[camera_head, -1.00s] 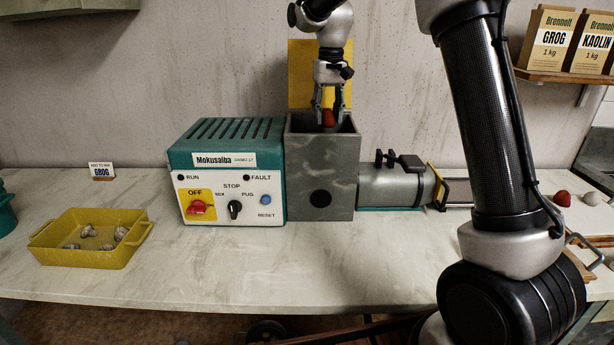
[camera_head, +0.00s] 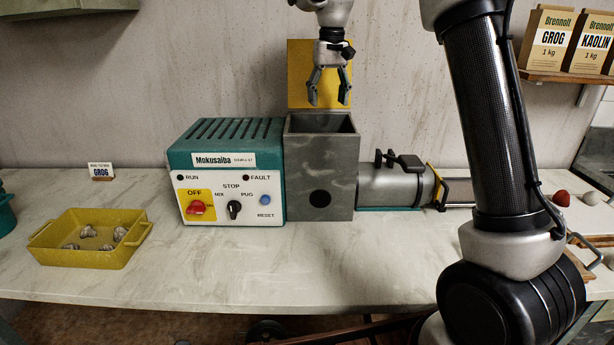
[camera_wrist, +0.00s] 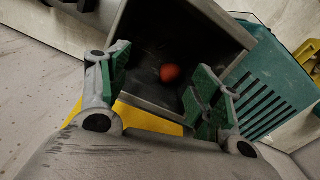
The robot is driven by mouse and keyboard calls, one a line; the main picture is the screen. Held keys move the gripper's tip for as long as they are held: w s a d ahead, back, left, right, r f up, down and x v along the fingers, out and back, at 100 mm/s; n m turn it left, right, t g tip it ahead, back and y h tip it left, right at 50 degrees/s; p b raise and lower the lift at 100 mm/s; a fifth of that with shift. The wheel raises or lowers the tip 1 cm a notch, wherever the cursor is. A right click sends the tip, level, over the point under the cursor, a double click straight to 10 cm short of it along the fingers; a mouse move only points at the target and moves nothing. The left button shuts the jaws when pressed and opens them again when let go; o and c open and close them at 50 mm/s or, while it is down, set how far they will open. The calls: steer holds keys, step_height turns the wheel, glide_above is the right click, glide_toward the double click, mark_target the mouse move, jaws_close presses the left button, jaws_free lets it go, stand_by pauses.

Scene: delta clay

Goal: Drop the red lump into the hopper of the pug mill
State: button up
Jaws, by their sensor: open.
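The red lump (camera_wrist: 170,73) lies inside the hopper, seen from above in the wrist view. In the head view the hopper's front wall hides it. The grey hopper (camera_head: 320,165) of the pug mill has an open top and a raised yellow lid (camera_head: 299,75) behind it. My gripper (camera_head: 329,102) is open and empty above the hopper, its fingers pointing down. Its two fingers also show in the wrist view (camera_wrist: 160,100), on either side of the hopper's opening. A second red lump (camera_head: 563,198) lies on the bench at the right.
The teal control box (camera_head: 228,150) with a red OFF switch stands left of the hopper. The mill's steel barrel (camera_head: 390,187) extends right. A yellow tray (camera_head: 85,256) with several grey lumps sits at the left. The front of the bench is clear.

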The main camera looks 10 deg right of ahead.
step_height(320, 180, up, 8)
steer(key=f, duration=0.1)
step_height(320, 180, down, 6)
steer(key=s+d, duration=0.1)
steer(key=s, duration=0.1)
steer(key=s+d+f+t, duration=0.1)
steer(key=s+d, duration=0.3)
steer(key=s, duration=0.7)
steer(key=s+d+f+t, duration=0.1)
steer(key=s+d, duration=0.4)
steer(key=s, duration=0.7)
steer(key=s+d+f+t, duration=0.2)
steer(key=s+d, duration=0.2)
steer(key=s, duration=0.8)
steer(key=shift+s+d+m, duration=0.15)
steer(key=shift+d+m, duration=0.15)
steer(key=shift+d, duration=0.05)
